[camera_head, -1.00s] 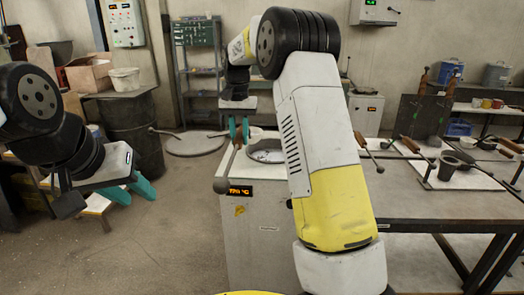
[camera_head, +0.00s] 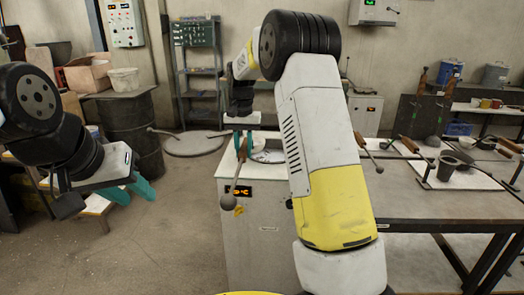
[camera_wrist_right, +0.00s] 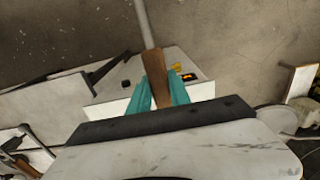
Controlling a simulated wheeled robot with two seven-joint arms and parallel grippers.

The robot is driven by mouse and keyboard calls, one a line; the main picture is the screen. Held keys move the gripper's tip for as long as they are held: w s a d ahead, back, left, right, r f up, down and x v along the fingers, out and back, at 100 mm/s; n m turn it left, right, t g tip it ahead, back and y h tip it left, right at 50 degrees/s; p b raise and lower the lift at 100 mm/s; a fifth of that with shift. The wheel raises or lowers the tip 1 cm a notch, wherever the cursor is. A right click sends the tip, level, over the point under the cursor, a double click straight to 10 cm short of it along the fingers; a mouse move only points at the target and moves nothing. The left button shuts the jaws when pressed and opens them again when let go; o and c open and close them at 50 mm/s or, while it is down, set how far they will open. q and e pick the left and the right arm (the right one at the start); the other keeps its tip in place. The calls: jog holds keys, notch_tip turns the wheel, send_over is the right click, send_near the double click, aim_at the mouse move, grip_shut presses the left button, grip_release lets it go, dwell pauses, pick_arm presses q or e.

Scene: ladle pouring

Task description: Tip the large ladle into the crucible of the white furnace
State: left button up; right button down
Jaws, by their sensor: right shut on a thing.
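My right gripper (camera_head: 242,146) is shut on the wooden handle of a ladle, above the front left part of the white furnace (camera_head: 265,235). In the right wrist view the wooden handle (camera_wrist_right: 155,75) stands between the teal fingers, with a grey rod beyond it. In the head view the rod slants down to a round grey end (camera_head: 228,203), which shows in front of the furnace's front face near its display. A round opening (camera_head: 268,156) shows on the furnace top, partly hidden by my right arm; its inside cannot be made out. My left gripper (camera_head: 131,191) is open and empty, away at the left.
A metal table (camera_head: 440,208) at the right holds several ladles and a grey cup (camera_head: 447,167) on a white board. A dark drum (camera_head: 132,125) and a shelf rack (camera_head: 197,75) stand behind.

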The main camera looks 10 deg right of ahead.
jog(key=s+d+f+t+y, duration=0.1)
jog(key=s+d+f+y, duration=0.1)
jog(key=d+f+y, duration=0.2)
jog(key=shift+s+d+t+y, duration=0.2)
jog(key=shift+d+t+y, duration=0.2)
jog(key=shift+d+y, duration=0.8)
dwell(0.7)
jog(key=shift+d+f, duration=0.1)
jog(key=shift+d, duration=0.05)
jog(key=shift+s+d+f+t+y, duration=0.2)
jog(key=shift+d+t+y, duration=0.05)
jog(key=shift+d+y, duration=0.55)
jog(key=shift+s+d+f+t+y, duration=0.2)
jog(key=shift+d+t+y, duration=0.05)
jog(key=shift+d+y, duration=0.5)
jog(key=shift+a, duration=0.15)
